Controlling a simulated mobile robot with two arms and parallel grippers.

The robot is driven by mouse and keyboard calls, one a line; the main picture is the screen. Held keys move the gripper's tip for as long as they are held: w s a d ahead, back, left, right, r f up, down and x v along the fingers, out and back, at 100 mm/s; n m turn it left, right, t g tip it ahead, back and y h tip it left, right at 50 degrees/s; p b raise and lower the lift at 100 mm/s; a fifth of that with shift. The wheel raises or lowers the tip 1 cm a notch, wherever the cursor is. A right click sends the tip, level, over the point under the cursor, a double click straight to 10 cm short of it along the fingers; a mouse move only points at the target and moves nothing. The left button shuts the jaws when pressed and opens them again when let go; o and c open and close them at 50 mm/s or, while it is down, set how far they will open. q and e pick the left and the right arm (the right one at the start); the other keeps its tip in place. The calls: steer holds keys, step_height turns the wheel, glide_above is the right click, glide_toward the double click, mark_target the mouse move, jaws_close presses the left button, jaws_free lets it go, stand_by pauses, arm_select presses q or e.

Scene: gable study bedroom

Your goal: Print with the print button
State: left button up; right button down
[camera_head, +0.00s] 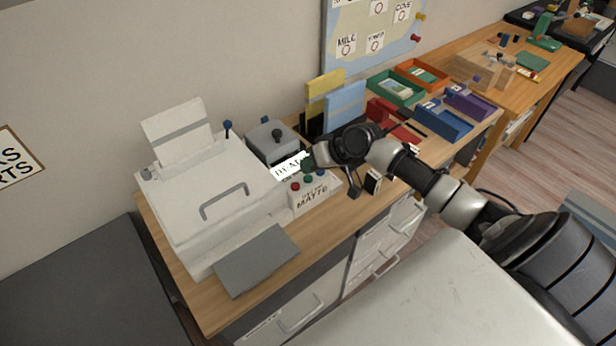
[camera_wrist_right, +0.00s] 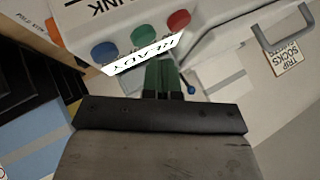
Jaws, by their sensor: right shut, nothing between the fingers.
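The white printer (camera_head: 200,200) stands on the wooden desk with paper in its upright feeder. Its control panel has a red button (camera_head: 295,186), a green button (camera_head: 308,179) and a blue button (camera_head: 321,174). In the right wrist view the blue (camera_wrist_right: 104,50), green (camera_wrist_right: 143,32) and red (camera_wrist_right: 178,20) buttons sit in a row beside a READY display (camera_wrist_right: 143,54). My right gripper (camera_head: 306,163) is shut and empty, just behind the panel. Its green fingertips (camera_wrist_right: 162,76) point toward the display and appear apart from the buttons. My left gripper is out of view.
A grey box with a dark knob (camera_head: 272,138) stands behind the panel. Yellow and blue folders (camera_head: 345,103) and coloured trays (camera_head: 441,121) are to the right. A grey output tray (camera_head: 256,260) juts from the printer's front. A wall board (camera_head: 372,35) hangs behind.

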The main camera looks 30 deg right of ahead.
steer(key=shift+f, duration=0.15)
steer(key=shift+f, duration=0.3)
